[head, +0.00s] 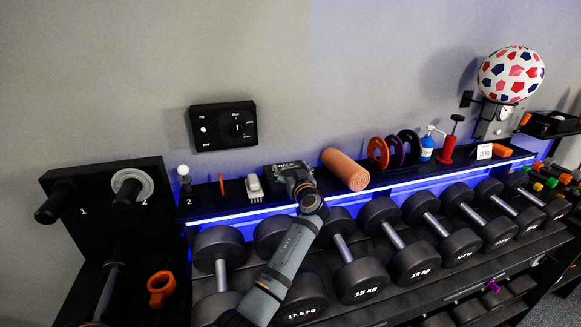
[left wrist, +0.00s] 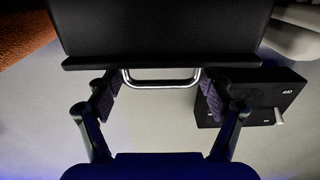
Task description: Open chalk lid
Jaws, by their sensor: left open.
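The chalk box (head: 284,167) is black with pale lettering and stands on the rack's top shelf. Its front is partly hidden by my left gripper (head: 302,186). In the left wrist view the black lid (left wrist: 160,30) fills the top middle, with a silver U-shaped handle (left wrist: 160,84) at its edge. The lid looks shut, but its seam is not clear. My left gripper also shows in the left wrist view (left wrist: 158,92), open, with one finger on each side of the handle and a gap to it. My right gripper is not in view.
An orange foam roller (head: 345,169) lies close right of the chalk box. A grey-white brush (head: 254,187) stands to its left. A black control panel (head: 223,126) is on the wall behind. Several dumbbells (head: 361,280) fill the rack below.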

